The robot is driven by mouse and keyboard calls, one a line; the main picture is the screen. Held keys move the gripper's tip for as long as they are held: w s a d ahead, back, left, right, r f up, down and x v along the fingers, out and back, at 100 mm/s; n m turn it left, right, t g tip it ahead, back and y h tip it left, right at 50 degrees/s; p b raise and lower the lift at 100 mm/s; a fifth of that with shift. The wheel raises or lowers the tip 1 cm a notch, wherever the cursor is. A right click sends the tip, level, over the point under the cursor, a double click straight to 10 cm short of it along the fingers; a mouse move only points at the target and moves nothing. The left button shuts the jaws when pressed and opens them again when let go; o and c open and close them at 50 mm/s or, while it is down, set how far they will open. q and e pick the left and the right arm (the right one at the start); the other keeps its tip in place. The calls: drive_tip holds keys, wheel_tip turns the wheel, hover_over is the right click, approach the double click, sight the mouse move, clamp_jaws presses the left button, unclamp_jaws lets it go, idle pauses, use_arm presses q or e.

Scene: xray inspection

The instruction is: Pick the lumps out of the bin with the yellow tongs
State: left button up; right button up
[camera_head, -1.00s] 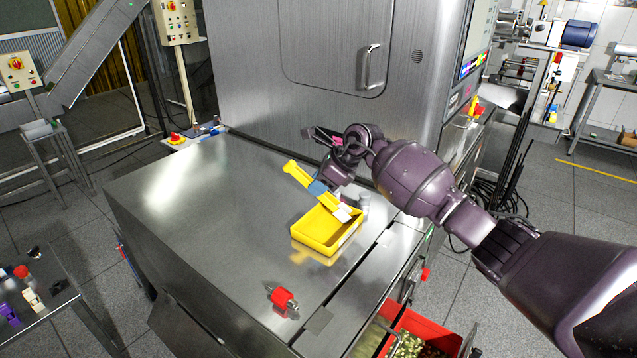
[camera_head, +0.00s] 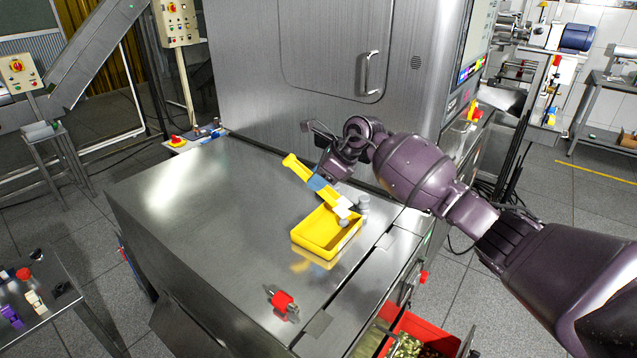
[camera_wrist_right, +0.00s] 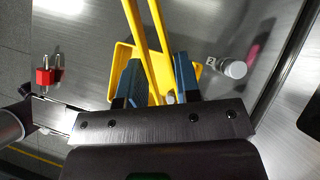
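In the head view my right gripper (camera_head: 318,185) has blue fingers and is shut on the yellow tongs (camera_head: 299,171). The tongs slant down to the right, with their lower end over the back edge of the yellow bin (camera_head: 318,247). A whitish patch shows at that end; I cannot tell whether it is a lump. In the right wrist view the blue fingers (camera_wrist_right: 160,82) flank the two arms of the tongs (camera_wrist_right: 152,42), with the bin (camera_wrist_right: 122,58) behind them. My left gripper is out of view.
A small grey cylinder (camera_head: 363,203) stands beside the bin; a pale round top (camera_wrist_right: 235,69) shows there in the wrist view. A red-and-metal part (camera_head: 283,301) lies near the front of the steel table (camera_head: 200,220). The table's left half is clear. A red drawer (camera_head: 420,328) stands open below.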

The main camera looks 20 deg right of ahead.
wheel_tip(320, 180, up, 7)
drive_tip(key=p, duration=0.2)
drive_tip(key=shift+p, duration=0.3)
idle(0.8)
